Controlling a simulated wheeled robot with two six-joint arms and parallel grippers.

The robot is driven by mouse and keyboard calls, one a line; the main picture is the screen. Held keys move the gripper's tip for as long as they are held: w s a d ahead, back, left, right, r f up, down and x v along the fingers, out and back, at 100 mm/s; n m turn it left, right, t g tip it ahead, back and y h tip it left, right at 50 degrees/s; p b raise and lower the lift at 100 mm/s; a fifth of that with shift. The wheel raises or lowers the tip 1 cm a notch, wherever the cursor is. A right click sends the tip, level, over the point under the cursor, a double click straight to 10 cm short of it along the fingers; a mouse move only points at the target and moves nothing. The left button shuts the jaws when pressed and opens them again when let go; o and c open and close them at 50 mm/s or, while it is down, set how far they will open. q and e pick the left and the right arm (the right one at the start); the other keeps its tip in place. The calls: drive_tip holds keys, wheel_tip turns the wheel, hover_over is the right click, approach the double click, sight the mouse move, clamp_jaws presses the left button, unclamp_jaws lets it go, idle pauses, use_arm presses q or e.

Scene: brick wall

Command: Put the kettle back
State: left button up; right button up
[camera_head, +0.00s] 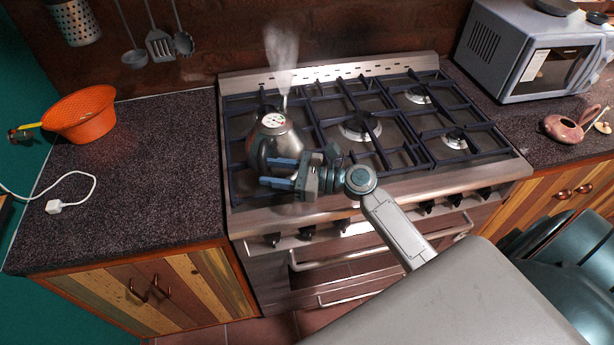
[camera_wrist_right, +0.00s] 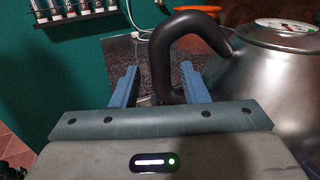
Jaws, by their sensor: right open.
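A shiny metal kettle (camera_head: 275,145) with a round dial on its lid stands on the left side of the gas stove (camera_head: 330,210), and steam rises above its spout. My right gripper (camera_head: 267,171) is in front of the kettle, its fingers pointing left, and hides part of its lower body. In the right wrist view the kettle (camera_wrist_right: 280,75) fills the right side. Its dark curved handle (camera_wrist_right: 165,55) comes down between the two blue fingers of my right gripper (camera_wrist_right: 158,88), which are apart with gaps beside the handle. My left gripper is not in view.
An orange colander (camera_head: 80,115) and a white cable with a plug (camera_head: 54,207) lie on the left counter (camera_head: 150,170), whose middle is clear. A microwave (camera_head: 535,55) and a pinkish pot (camera_head: 565,128) stand on the right. Utensils hang behind the left counter.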

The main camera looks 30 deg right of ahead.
drive_tip(key=b+v, duration=0.3)
drive_tip(key=v, duration=0.6)
drive_tip(key=shift+d, duration=0.25)
drive_tip(key=shift+s, duration=0.1)
